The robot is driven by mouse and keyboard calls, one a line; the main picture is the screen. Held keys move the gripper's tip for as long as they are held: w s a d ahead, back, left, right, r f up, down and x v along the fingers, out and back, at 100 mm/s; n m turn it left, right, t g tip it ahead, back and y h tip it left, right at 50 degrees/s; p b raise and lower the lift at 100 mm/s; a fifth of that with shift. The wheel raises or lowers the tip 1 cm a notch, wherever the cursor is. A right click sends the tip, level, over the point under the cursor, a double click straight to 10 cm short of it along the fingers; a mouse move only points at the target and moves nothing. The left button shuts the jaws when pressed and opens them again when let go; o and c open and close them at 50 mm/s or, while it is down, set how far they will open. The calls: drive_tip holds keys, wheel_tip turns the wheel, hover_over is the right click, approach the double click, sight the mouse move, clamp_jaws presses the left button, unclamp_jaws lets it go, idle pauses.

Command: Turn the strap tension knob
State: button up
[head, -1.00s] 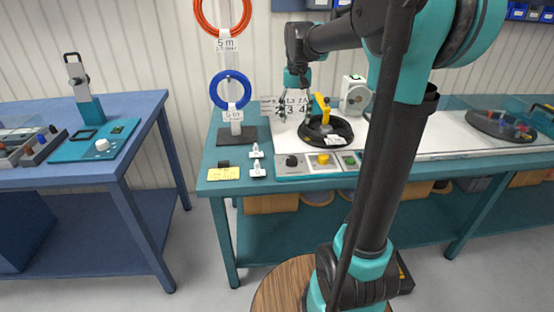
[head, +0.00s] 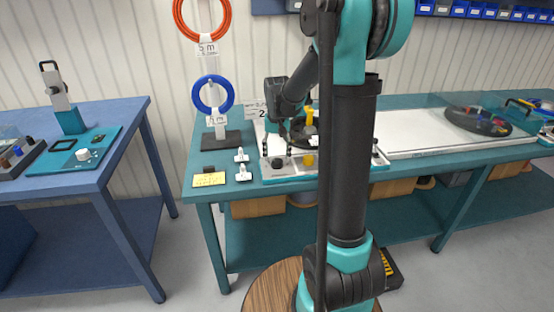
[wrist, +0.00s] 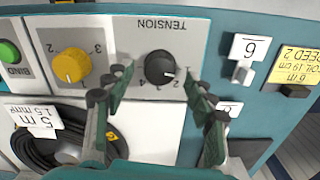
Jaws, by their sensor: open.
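The strap tension knob (wrist: 160,67) is a round black knob on a light grey panel marked TENSION, with numbers around it. In the wrist view it lies between and just beyond my gripper's fingertips (wrist: 155,86). My gripper is open and empty, with one finger on each side of the knob; I cannot tell whether either touches it. In the head view, my gripper (head: 277,150) points down over the left end of the control panel, and the small knob (head: 277,163) shows between the fingers.
A yellow knob (wrist: 72,65) and a green BIND button (wrist: 9,51) sit beside the tension knob. A black cable coil (wrist: 62,138) lies behind the panel. White numbered tags (wrist: 245,60) and a yellow note (wrist: 294,68) lie on the teal bench to the side.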

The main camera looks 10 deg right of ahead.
drive_tip(key=shift+f, duration=1.05)
drive_tip(key=c, duration=1.2)
drive_tip(key=shift+o, duration=0.2)
